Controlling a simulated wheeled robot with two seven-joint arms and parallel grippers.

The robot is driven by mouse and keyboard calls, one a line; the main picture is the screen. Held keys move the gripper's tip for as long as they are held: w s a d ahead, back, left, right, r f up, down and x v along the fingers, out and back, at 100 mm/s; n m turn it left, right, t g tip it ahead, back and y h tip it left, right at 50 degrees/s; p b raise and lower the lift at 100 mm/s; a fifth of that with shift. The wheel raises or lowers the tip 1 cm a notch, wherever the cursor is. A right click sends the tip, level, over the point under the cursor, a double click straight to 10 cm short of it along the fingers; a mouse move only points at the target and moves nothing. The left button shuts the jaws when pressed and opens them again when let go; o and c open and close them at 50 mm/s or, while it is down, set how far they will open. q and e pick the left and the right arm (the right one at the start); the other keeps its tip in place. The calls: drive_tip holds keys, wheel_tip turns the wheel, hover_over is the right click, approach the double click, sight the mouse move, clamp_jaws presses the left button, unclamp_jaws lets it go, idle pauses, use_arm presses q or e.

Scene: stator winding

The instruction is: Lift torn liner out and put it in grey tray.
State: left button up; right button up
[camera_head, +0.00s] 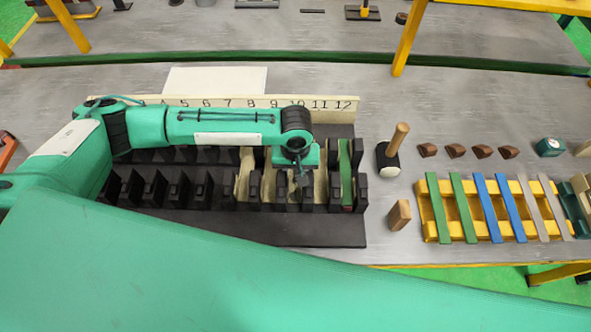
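The black slotted stator block (290,228) lies in the middle of the bench, in front of a cream board numbered up to 12 (345,105). Cream liners (243,175) stand in several slots toward its right end. I cannot tell which one is torn. My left gripper (301,182) points down into the slots below about number 10, among the cream liners. Its fingertips are small and partly hidden, so its opening and any hold are unclear. My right gripper is out of view. I cannot make out a grey tray.
A green strip (345,160) lies in the slot near 12. Right of the block stand a mallet (391,155), a wooden block (400,214), several brown wedges (455,150) and a yellow rack (431,232) with coloured strips. A large green arm surface covers the front.

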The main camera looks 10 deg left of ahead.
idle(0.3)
use_arm(q)
wheel_tip(320, 180, up, 20)
drive_tip(key=b, duration=0.3)
drive_tip(key=shift+f, duration=0.1)
idle(0.4)
drive_tip(key=shift+f+b, duration=0.7)
drive_tip(key=shift+f, duration=4.55)
drive_tip(key=shift+s, duration=0.1)
